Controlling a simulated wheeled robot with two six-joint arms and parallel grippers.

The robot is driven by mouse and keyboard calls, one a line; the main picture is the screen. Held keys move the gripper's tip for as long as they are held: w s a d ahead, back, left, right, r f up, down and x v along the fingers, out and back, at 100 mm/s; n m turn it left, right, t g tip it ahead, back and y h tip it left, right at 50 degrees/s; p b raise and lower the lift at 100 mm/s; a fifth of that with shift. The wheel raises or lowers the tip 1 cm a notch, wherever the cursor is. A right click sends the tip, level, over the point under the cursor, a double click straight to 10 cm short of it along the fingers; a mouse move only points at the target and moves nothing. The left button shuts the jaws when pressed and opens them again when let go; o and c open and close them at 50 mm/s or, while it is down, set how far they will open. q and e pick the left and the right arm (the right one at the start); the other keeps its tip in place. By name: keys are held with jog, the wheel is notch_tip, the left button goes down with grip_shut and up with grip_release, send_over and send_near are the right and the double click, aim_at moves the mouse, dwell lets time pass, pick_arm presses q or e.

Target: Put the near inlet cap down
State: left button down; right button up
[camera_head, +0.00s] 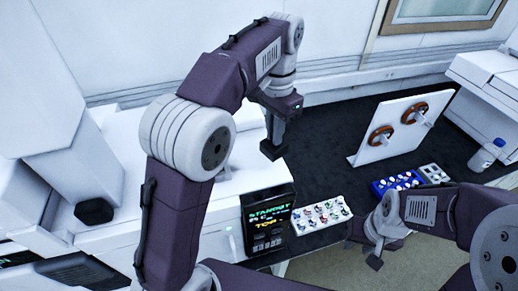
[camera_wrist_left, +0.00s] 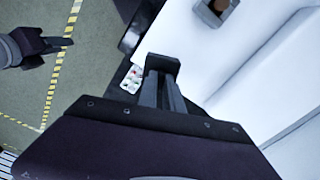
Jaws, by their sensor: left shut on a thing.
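My left gripper (camera_head: 274,140) hangs pointing down over the white instrument's right edge, beside the dark bench top. It is shut on a small dark block, which I take to be the inlet cap (camera_head: 272,150). The cap also shows at the fingertips in the left wrist view (camera_wrist_left: 163,63). It appears to be held in the air, though its exact height is hard to judge. My right gripper (camera_head: 376,254) is low at the bench's front edge, and its jaw opening is not clear. A grey fitting with a brown inside (camera_wrist_left: 215,10) sits on the white surface in the left wrist view.
A black hexagonal knob (camera_head: 95,210) sits on the instrument at left. A display panel (camera_head: 268,222) faces front. A white tray of small vials (camera_head: 320,216), a blue rack (camera_head: 396,184), an upright white board with two reels (camera_head: 402,128) and a bottle (camera_head: 485,156) stand on the dark bench (camera_head: 325,150).

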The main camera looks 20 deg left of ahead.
pick_arm(q)
jog(key=a+f, duration=0.1)
jog(key=f, duration=0.1)
jog(key=a+f, duration=0.2)
jog(key=w+a+f, duration=0.1)
jog(key=f, duration=0.1)
jog(key=shift+a+f+p, duration=0.15)
jog(key=shift+p, duration=0.2)
jog(key=shift+f, duration=0.2)
jog(key=shift+f, duration=0.1)
jog(key=c, duration=1.5)
grip_release()
